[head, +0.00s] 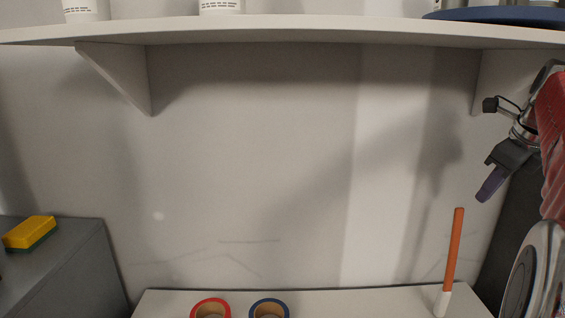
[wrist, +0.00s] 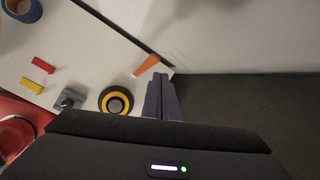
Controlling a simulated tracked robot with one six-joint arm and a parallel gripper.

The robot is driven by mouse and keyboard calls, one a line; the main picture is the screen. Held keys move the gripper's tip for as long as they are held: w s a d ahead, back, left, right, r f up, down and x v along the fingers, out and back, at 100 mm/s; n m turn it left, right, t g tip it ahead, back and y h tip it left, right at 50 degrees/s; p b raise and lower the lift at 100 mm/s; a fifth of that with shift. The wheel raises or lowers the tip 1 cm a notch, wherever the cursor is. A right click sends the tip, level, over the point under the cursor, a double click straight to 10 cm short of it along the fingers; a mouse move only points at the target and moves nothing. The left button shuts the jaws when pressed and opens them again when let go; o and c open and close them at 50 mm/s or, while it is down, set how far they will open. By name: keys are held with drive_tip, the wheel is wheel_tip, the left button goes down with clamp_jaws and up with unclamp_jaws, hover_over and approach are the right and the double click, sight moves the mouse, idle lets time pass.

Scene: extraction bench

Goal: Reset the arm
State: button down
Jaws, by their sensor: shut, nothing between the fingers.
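My gripper (head: 490,185) is at the right of the head view, held in the air in front of the wall and below the shelf. Its dark purple fingers are shut together with nothing between them. In the wrist view the closed fingers (wrist: 161,98) point past the bench edge, over dark floor. My arm comes in from the right edge of the head view.
A white bench (head: 340,300) holds an upright orange stick (head: 454,250), a red ring (head: 211,301) and a blue ring (head: 269,301). A wall shelf (head: 300,30) runs above. A yellow sponge (head: 30,232) lies on a grey cabinet (head: 70,260). The middle air space is clear.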

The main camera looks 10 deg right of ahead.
drive_tip(key=s+a+f+n+g, duration=0.1)
drive_tip(key=s+a+f+n, duration=0.1)
drive_tip(key=a+f+n, duration=1.4)
drive_tip(key=s+a+f+n, duration=0.1)
drive_tip(key=s+a+n, duration=0.2)
drive_tip(key=a+n, duration=0.2)
drive_tip(key=s+a+f+n+t+y, duration=0.1)
drive_tip(key=s+a+f+n, duration=0.1)
drive_tip(key=a+n, duration=0.4)
drive_tip(key=s+a+f+n, duration=0.2)
drive_tip(key=s+a+n, duration=0.3)
drive_tip(key=a, duration=0.8)
drive_tip(key=shift+a+n+t+y, duration=0.3)
drive_tip(key=shift+a+n, duration=0.1)
drive_tip(key=shift+n, duration=0.1)
drive_tip(key=shift+s, duration=0.15)
